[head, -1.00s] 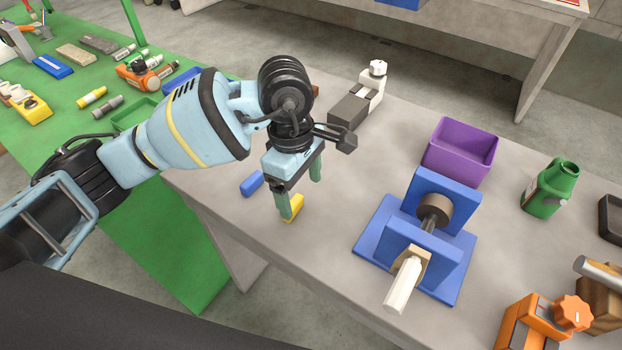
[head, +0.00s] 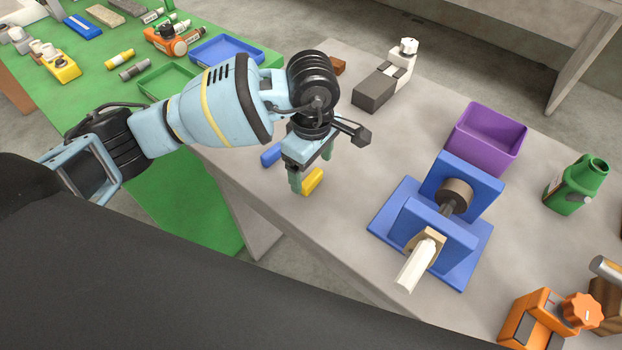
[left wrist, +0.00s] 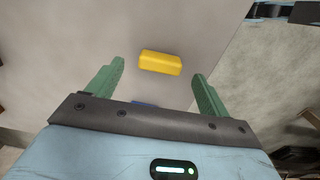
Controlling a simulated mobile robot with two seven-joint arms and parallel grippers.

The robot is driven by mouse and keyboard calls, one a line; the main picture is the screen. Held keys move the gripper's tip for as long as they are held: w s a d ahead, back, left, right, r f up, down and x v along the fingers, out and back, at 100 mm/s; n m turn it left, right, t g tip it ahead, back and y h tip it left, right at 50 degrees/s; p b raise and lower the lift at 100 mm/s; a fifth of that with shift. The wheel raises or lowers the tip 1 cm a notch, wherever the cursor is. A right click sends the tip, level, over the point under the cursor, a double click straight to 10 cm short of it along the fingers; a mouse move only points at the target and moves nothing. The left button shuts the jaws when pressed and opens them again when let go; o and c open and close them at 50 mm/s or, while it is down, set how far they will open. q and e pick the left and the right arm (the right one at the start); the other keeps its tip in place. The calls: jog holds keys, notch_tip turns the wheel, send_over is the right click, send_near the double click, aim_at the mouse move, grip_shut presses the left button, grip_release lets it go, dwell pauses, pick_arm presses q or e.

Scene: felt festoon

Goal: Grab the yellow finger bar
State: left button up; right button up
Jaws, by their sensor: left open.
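The yellow finger bar (head: 313,181) lies on the grey table near its front edge, just right of the near fingertip in the head view. In the left wrist view the yellow bar (left wrist: 160,62) lies ahead of and between the two green fingers, with bare table around it. My left gripper (head: 311,170) is open and empty, pointing down over the table beside the bar. Its two green fingers also show spread apart in the left wrist view (left wrist: 157,85). I cannot tell its exact height above the table. My right gripper is not in view.
A blue bar (head: 271,154) lies close behind the gripper. A blue stand with a spindle (head: 481,235) is to the right, with a purple bin (head: 486,139) behind it. A grey and white device (head: 375,91) stands at the back. Table between bar and stand is clear.

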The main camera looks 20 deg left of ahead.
pick_arm(q)
jog(key=shift+f, duration=1.25)
jog(key=shift+c, duration=0.4)
jog(key=c, duration=1)
jog(key=shift+r, duration=0.15)
